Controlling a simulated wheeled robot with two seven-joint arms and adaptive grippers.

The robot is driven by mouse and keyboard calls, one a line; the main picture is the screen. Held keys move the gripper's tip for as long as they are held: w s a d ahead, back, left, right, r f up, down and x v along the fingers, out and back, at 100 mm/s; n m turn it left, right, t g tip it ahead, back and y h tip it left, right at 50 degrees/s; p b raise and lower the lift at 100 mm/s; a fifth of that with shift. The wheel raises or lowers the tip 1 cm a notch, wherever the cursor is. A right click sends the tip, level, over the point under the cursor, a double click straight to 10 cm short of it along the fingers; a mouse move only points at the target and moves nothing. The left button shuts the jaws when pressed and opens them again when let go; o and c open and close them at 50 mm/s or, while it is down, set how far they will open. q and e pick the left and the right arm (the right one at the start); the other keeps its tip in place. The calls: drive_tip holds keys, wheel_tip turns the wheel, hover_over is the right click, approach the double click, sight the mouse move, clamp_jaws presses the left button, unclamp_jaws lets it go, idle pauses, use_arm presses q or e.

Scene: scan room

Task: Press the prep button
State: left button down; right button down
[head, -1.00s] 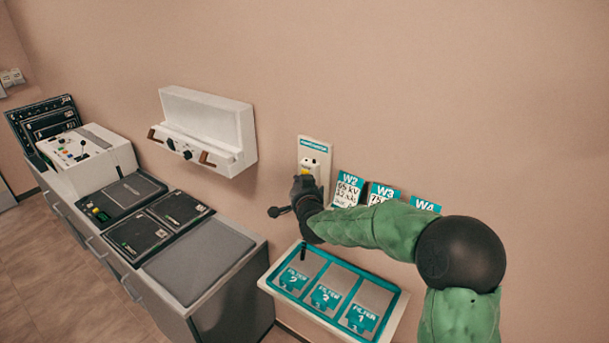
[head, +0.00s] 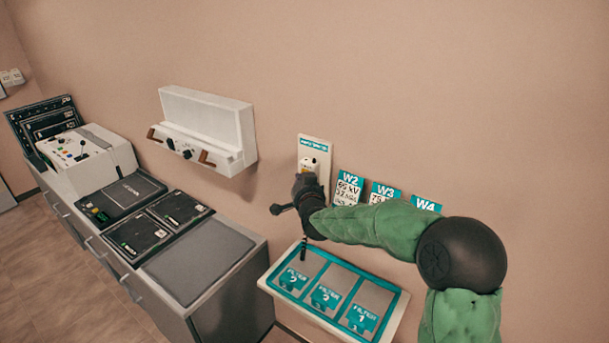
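A white wall plate (head: 316,147) with a teal label strip is mounted on the wall near the middle of the head view. A small white-and-yellow device (head: 309,165) sits on it, its lower part hidden behind my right gripper. No lettering for a prep button can be read. My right gripper (head: 300,190) is dark and lies in front of the lower part of the plate. One finger sticks out to the left; whether the gripper holds or touches the device cannot be seen. My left gripper is not in view.
A filter tray (head: 394,318) is below. A white wall unit (head: 207,112) and a grey cabinet (head: 232,295) with a control console (head: 88,160) stand left.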

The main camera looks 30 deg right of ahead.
drive_tip(key=shift+w+d+b, duration=0.2)
drive_tip(key=shift+d+b, duration=0.15)
drive_tip(key=shift+d, duration=0.1)
idle(0.7)
drive_tip(key=shift+a, duration=0.15)
drive_tip(key=shift+s+a, duration=0.35)
drive_tip(key=shift+a, duration=0.35)
drive_tip(key=a, duration=0.1)
drive_tip(key=s+a+p, duration=0.1)
drive_tip(key=a, duration=0.1)
drive_tip(key=s+a, duration=0.1)
drive_tip(key=shift+a+p, duration=0.35)
idle(0.3)
idle(0.7)
